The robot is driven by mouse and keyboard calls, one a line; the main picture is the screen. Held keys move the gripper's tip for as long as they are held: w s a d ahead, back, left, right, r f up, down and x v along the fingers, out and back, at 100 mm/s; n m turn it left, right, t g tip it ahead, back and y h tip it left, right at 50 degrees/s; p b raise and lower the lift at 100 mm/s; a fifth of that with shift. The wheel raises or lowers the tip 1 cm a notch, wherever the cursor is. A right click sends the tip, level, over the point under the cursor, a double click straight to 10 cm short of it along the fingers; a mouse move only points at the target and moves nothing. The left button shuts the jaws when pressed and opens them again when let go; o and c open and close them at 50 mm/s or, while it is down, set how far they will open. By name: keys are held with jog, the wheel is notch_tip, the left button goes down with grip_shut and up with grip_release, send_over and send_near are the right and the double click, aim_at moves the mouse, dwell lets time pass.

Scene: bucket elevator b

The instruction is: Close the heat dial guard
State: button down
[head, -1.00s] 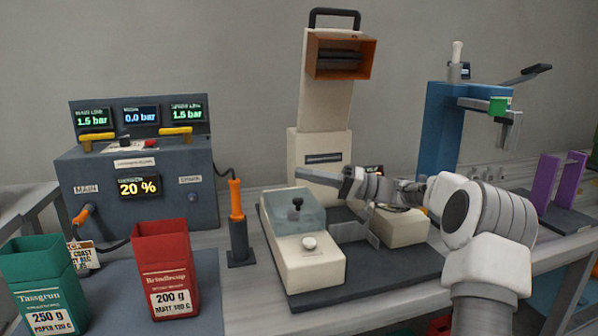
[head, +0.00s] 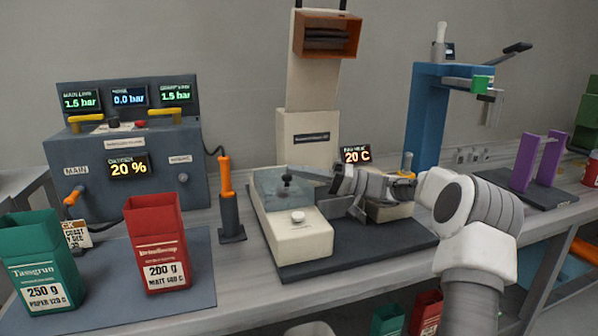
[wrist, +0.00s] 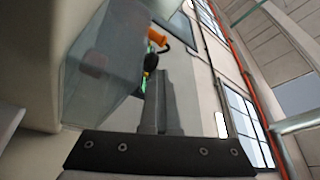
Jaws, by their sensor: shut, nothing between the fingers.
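A cream heater unit (head: 300,243) stands on a dark base plate on the bench. A clear, see-through guard (head: 262,186) is at its back part, with a black knob (head: 287,178) seen at it.
A tall cream column (head: 307,130) with an orange-framed box stands behind, and a display (head: 357,154) reads 20 C. An orange-handled tool (head: 226,178) stands left of the unit. A red bag (head: 157,243) and green bag (head: 43,258) are at front left. A blue press (head: 424,120) stands right.

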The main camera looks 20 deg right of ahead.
jog(key=shift+s+f, duration=0.1)
jog(key=shift+f, duration=0.4)
jog(key=shift+d, duration=0.25)
jog(key=p+v, duration=0.4)
jog(key=v, duration=1.2)
jog(key=shift+d+r, duration=0.3)
jog(key=shift+d, duration=0.15)
